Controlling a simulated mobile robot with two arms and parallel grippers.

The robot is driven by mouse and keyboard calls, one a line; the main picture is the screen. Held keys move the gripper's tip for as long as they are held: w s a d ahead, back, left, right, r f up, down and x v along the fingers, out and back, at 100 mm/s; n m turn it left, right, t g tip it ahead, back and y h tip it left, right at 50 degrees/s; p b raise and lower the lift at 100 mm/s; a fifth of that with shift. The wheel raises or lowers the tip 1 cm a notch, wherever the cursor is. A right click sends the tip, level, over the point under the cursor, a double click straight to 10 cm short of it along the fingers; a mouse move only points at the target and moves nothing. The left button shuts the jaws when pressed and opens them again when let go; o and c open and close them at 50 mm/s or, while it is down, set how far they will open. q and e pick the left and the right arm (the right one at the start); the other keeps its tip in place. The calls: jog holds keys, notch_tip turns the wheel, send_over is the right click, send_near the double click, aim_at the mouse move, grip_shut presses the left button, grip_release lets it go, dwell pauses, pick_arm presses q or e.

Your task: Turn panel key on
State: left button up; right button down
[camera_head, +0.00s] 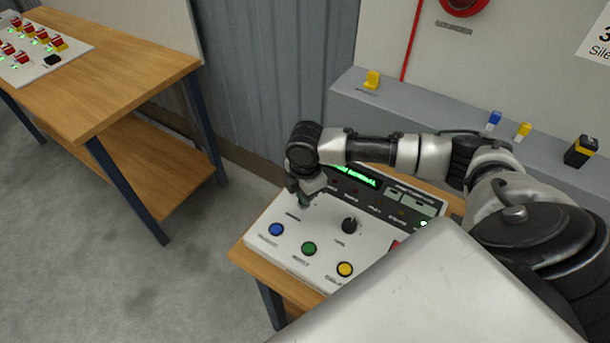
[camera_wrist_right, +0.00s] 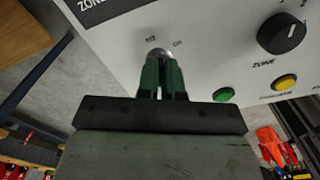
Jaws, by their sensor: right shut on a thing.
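The white control panel (camera_head: 322,230) stands on a small wooden table. My right gripper (camera_head: 304,202) points down at the panel's upper left, above the blue button. In the right wrist view the gripper's green fingers (camera_wrist_right: 163,78) are shut on the panel key at a round metal key switch (camera_wrist_right: 157,53). Small position labels sit above the switch; the right one seems to read ON. The fingers hide most of the key, so I cannot tell which way it is turned. My left gripper is not in view.
A black zone knob (camera_head: 350,225) is right of the gripper. Blue (camera_head: 276,229), green (camera_head: 309,249) and yellow (camera_head: 345,269) buttons line the panel's front. A lit green display (camera_head: 355,176) is behind. A wooden workbench (camera_head: 130,80) stands at left, with open floor before it.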

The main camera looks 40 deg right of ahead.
jog(key=m+p, duration=0.4)
jog(key=p, duration=0.1)
jog(key=shift+s+r, duration=0.15)
jog(key=shift+r, duration=0.1)
jog(key=shift+f+m+p, duration=0.15)
jog(key=shift+m+p, duration=1.2)
jog(key=shift+m, duration=0.15)
jog(key=c, duration=1.3)
grip_release()
notch_tip(320, 180, up, 11)
jog(key=shift+f+b, duration=0.15)
jog(key=shift+b, duration=1)
